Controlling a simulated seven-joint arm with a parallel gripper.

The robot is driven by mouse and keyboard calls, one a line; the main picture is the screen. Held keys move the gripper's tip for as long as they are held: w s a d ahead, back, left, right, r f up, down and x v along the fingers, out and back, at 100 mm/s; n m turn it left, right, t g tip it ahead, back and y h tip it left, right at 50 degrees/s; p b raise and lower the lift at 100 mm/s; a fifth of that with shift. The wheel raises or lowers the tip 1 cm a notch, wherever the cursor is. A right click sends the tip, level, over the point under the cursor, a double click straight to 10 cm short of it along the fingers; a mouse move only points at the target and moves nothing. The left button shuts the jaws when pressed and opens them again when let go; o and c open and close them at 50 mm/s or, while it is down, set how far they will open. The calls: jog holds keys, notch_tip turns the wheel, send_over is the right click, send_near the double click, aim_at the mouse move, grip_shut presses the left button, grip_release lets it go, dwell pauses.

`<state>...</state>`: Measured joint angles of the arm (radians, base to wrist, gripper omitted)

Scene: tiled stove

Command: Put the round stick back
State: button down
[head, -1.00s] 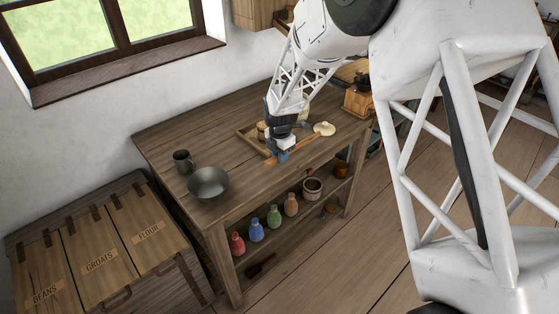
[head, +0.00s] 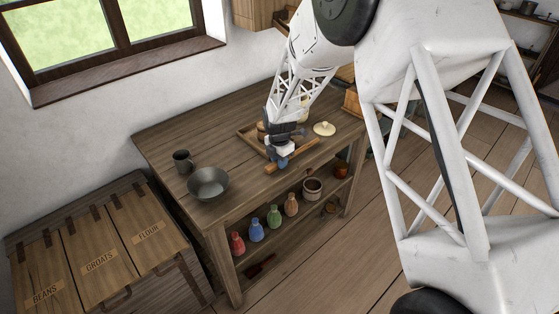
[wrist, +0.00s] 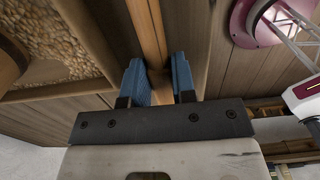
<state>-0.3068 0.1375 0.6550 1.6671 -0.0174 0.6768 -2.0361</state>
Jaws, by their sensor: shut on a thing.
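The round stick is a light brown wooden rod (head: 303,152) near the front edge of the table in the head view. It lies slantwise, its near end showing left of my gripper (head: 280,160). In the wrist view the stick (wrist: 147,35) runs between the blue fingers of my gripper (wrist: 157,68), which is shut on it. Whether the stick touches the tabletop cannot be told. A wooden tray (head: 247,137) stands behind my gripper and is partly hidden by it. In the wrist view, grain-like contents (wrist: 65,45) lie in a wooden-edged container beside the stick.
A cream lid (head: 324,128) lies right of my gripper on the table (head: 175,141). A grey bowl (head: 208,183) and a dark mug (head: 183,161) stand to the left. Several coloured bottles (head: 256,230) and a pot (head: 312,188) are on the shelf below. The table's left part is mostly clear.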

jog(key=shift+f, duration=0.1)
jog(key=c, duration=0.9)
grip_release()
jog(key=shift+c, duration=0.2)
notch_tip(320, 180, up, 12)
dwell(0.5)
jog(key=shift+r, duration=0.2)
